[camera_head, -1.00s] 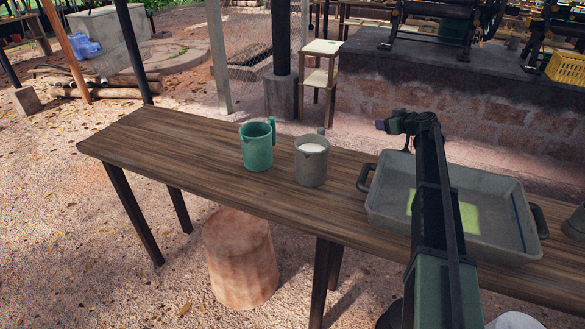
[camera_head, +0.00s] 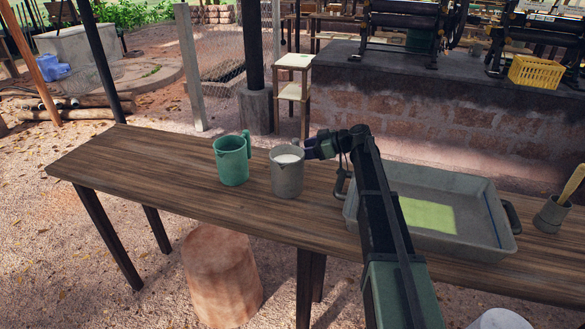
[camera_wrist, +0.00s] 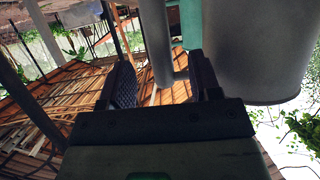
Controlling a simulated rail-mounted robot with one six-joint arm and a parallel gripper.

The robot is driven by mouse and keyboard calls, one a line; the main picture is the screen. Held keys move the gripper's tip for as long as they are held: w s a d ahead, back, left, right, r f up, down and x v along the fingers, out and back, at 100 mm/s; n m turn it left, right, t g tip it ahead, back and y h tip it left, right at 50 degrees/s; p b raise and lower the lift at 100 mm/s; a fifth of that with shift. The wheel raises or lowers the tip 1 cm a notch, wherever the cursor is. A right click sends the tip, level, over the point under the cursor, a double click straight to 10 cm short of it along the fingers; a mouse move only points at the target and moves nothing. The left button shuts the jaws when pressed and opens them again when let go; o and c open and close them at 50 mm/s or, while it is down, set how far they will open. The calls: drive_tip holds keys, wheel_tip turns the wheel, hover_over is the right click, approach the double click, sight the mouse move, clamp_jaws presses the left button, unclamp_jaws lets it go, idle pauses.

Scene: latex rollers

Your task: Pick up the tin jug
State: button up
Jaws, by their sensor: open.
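The tin jug (camera_head: 287,175) is grey, holds something white, and stands upright on the wooden table between a green jug (camera_head: 233,165) and a grey tray. My gripper (camera_head: 318,148) is at the right side of the tin jug near its rim. In the wrist view the tin jug (camera_wrist: 265,50) fills the upper right, and its handle (camera_wrist: 155,40) shows between my two open fingers (camera_wrist: 162,74). The fingers are not closed on it. How deep the handle sits between them is hard to tell. Part of the green jug (camera_wrist: 190,22) shows behind the handle.
The grey tray (camera_head: 470,248) with a yellow-green sheet (camera_head: 428,215) lies right of the jug under my arm. A small grey cup (camera_head: 550,215) with a brush-like handle stands at the right. The table's (camera_head: 130,170) left part is clear.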

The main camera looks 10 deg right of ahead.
drive_tip(key=b+x, duration=0.1)
drive_tip(key=x, duration=0.3)
drive_tip(key=shift+f+b, duration=0.2)
drive_tip(key=shift+b, duration=0.1)
drive_tip(key=shift+w+a, duration=0.2)
drive_tip(key=shift+a, duration=0.1)
clamp_jaws()
